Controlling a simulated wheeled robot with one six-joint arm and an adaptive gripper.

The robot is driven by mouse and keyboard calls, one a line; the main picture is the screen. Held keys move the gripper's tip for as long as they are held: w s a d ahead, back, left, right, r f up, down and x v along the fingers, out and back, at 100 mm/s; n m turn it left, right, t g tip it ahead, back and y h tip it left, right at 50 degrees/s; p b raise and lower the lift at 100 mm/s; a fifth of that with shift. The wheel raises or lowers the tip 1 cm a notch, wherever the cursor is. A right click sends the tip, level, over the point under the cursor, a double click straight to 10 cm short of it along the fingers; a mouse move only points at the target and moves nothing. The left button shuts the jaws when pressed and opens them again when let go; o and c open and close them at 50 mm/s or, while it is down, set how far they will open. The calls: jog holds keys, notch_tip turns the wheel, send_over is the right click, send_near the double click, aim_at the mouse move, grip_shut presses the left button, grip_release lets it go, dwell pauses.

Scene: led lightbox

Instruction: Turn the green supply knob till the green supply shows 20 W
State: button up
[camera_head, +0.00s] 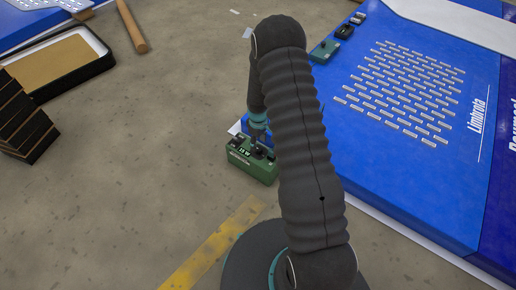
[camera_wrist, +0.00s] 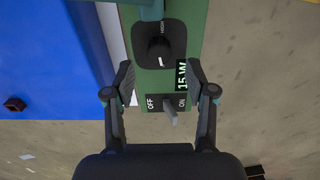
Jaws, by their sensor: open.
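The green supply (camera_head: 262,172) is a small green box on the floor in the head view, beside the blue panel. It also shows in the wrist view (camera_wrist: 190,35), where its display (camera_wrist: 182,76) reads 15 W. Its black knob (camera_wrist: 160,50) has a white pointer mark. Below the knob is a grey toggle lever (camera_wrist: 170,113) between the OFF and ON labels. My gripper (camera_wrist: 160,66) is open, its fingers on either side of the supply, level with the area just below the knob. In the head view my gripper (camera_head: 257,138) is over the box, partly hidden.
A large blue panel (camera_head: 400,170) with rows of light strips lies to the right. Another green box (camera_head: 324,50) sits at its far edge. A black-rimmed tray (camera_head: 105,58), dark stacked blocks (camera_head: 22,120) and a wooden rod (camera_head: 132,28) lie left. Concrete floor between is clear.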

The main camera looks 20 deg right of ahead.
aim_at(258, 149)
jog(key=shift+f, duration=2.05)
grip_shut()
